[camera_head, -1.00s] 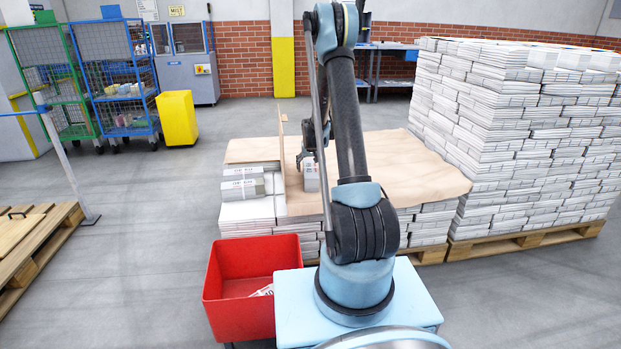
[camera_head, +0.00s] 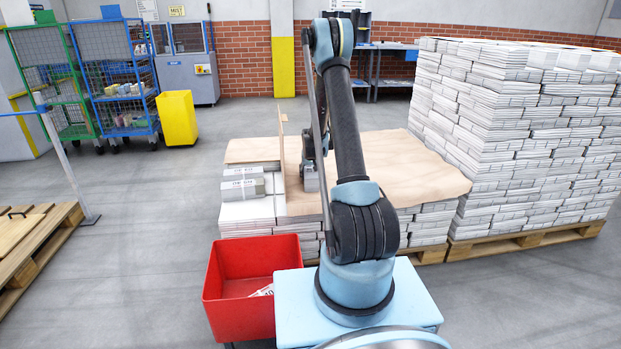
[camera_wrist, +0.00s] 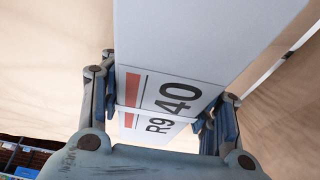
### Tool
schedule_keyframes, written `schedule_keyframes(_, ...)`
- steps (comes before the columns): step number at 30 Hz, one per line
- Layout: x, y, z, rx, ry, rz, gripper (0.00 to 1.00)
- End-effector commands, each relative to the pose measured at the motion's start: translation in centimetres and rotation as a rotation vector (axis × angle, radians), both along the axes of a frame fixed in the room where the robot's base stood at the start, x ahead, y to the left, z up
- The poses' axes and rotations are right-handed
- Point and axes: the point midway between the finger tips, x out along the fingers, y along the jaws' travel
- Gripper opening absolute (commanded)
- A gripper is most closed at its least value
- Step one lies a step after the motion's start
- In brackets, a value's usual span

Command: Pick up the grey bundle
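In the wrist view a pale bundle (camera_wrist: 205,45) fills the middle, with a label reading "R9 40" and a red bar. My gripper (camera_wrist: 160,95) has one finger on each side of this bundle, both close to its sides. Whether the fingers press on it I cannot tell. In the head view my gripper (camera_head: 312,160) is down at the bundle, mostly hidden by my arm.
Two more greyish labelled bundles (camera_head: 243,188) lie on the left of the stack, beside an upright thin board (camera_head: 281,160). A red bin (camera_head: 225,300) with some paper stands in front. A tall newspaper stack (camera_head: 510,140) stands at right.

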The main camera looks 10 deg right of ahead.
Motion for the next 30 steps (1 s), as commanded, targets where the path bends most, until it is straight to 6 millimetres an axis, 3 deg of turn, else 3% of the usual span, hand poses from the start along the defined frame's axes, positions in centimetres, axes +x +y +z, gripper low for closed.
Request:
schedule_keyframes(1,0.0,0.0,0.0,0.0,0.0,0.0,0.23)
schedule_keyframes(4,0.0,0.0,0.0,0.0,0.0,0.0,0.01)
schedule_keyframes(17,0.0,0.0,0.9,0.0,-0.001,0.0,0.0)
schedule_keyframes(30,0.0,0.0,6.9,0.0,-0.001,0.0,0.0)
